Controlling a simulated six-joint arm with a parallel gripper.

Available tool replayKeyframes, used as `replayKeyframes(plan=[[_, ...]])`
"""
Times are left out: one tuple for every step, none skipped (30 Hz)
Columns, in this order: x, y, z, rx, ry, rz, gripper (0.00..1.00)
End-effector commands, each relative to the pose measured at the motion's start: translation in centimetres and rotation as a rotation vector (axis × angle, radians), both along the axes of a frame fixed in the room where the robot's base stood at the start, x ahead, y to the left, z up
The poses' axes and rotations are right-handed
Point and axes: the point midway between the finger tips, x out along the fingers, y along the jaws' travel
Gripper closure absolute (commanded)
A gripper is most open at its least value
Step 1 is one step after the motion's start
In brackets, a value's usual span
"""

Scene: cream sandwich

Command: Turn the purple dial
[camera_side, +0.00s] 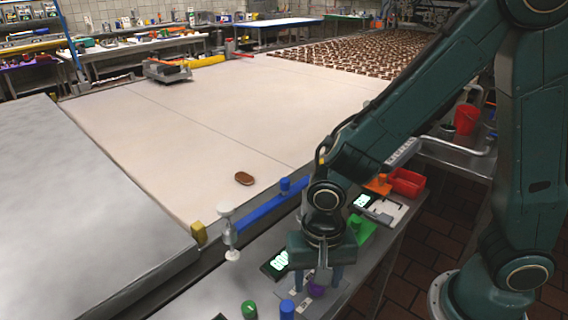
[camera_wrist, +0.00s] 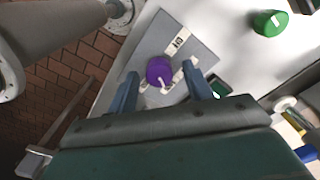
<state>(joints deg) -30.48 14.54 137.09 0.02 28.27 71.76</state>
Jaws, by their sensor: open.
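The purple dial (camera_side: 316,290) sits on a grey plate (camera_side: 293,300) on the metal bench, below my gripper (camera_side: 322,278). In the wrist view the round purple dial (camera_wrist: 160,71) shows a pale pointer mark on its top and stands on the grey plate (camera_wrist: 205,52) near white label strips. My gripper (camera_wrist: 160,82) is open, with its two blue fingers on either side of the dial in that view. No contact between fingers and dial can be made out. In the side view my gripper partly covers the plate.
A green-lit display (camera_side: 275,265) is left of my gripper. A red bin (camera_side: 407,182) stands farther back. A brown sandwich (camera_side: 244,178) lies on the wide pale belt (camera_side: 180,140).

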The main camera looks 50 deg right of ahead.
Motion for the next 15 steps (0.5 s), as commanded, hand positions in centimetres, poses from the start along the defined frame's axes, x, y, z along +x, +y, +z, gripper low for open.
replayKeyframes(plan=[[0.0, 0.0, 0.0, -0.001, 0.001, 0.0, 0.5], [0.0, 0.0, 0.0, -0.001, 0.001, 0.0, 0.5], [0.0, 0.0, 0.0, -0.001, 0.001, 0.0, 0.5], [0.0, 0.0, 0.0, -0.001, 0.001, 0.0, 0.5], [0.0, 0.0, 0.1, 0.0, 0.0, 0.0, 0.5], [0.0, 0.0, 0.2, 0.0, 0.0, 0.0, 0.5], [0.0, 0.0, 0.3, 0.0, 0.0, 0.0, 0.5], [0.0, 0.0, 0.4, 0.0, 0.0, 0.0, 0.5], [0.0, 0.0, 0.6, 0.0, 0.0, 0.0, 0.5], [0.0, 0.0, 0.7, 0.001, -0.001, 0.0, 0.5], [0.0, 0.0, 0.9, 0.001, -0.001, 0.0, 0.5], [0.0, 0.0, 1.2, 0.002, -0.001, 0.0, 0.5], [0.0, 0.0, 1.4, 0.001, -0.001, 0.0, 0.5], [0.0, 0.0, 1.7, 0.001, -0.001, 0.0, 0.5], [0.0, 0.0, 2.1, 0.002, -0.003, 0.0, 0.5]])
